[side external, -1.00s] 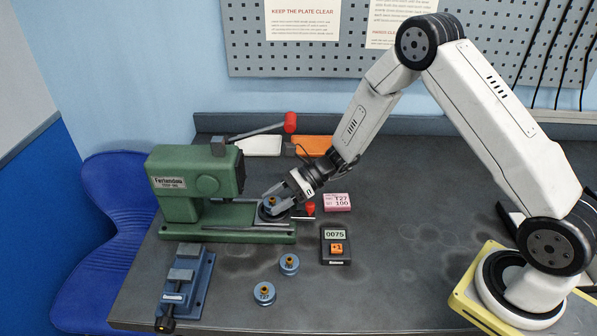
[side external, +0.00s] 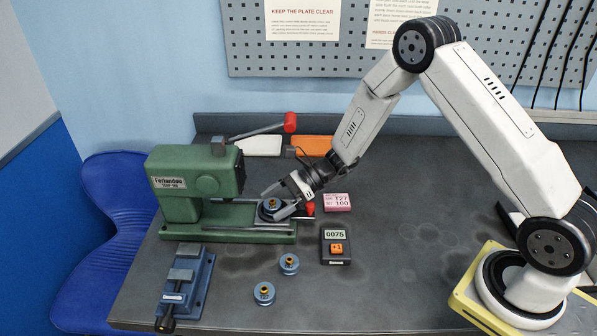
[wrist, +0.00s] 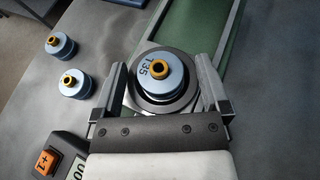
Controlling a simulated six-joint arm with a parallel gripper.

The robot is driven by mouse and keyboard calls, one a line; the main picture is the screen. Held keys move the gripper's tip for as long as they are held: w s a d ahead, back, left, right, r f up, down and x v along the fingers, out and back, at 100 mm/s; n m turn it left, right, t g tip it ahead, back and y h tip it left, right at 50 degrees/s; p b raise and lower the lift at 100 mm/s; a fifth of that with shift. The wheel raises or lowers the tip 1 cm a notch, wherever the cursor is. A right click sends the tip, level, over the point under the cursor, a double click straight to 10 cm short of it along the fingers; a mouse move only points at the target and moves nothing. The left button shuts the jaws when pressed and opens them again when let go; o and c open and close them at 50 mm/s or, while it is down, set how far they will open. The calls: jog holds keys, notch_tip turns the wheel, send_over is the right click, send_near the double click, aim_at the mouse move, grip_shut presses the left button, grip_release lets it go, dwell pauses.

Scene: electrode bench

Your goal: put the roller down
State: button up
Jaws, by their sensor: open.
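A blue roller (side external: 271,204) with a brass-coloured hub sits on a dark round plate on the green machine's bed (side external: 250,236). In the wrist view the roller (wrist: 160,84) is marked "135" and stands upright on the round plate (wrist: 188,96). My gripper (side external: 276,203) is around the roller, with a finger on each side. In the wrist view my gripper (wrist: 160,90) is open, with visible gaps between both fingers and the roller. The roller's underside is hidden.
Two more blue rollers (side external: 289,264) (side external: 264,293) stand on the bench in front. A small blue vise (side external: 187,275) is front left. The bench's middle right is clear.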

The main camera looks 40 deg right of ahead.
jog(key=shift+r, duration=0.1)
jog(key=shift+d+r, duration=0.1)
jog(key=shift+r, duration=0.25)
jog(key=v, duration=1.1)
jog(key=shift+d, duration=0.4)
jog(key=shift+s+a+r, duration=0.1)
jog(key=shift+s, duration=0.05)
jog(key=s+r+n+g+h, duration=0.1)
jog(key=s+r+n+h, duration=0.1)
jog(key=s+n+h, duration=1)
jog(key=s+n, duration=0.3)
jog(key=n, duration=0.6)
jog(key=shift+s+a+r+n+g+h, duration=0.3)
jog(key=shift+s+r+h, duration=0.05)
jog(key=shift+r+h, duration=0.05)
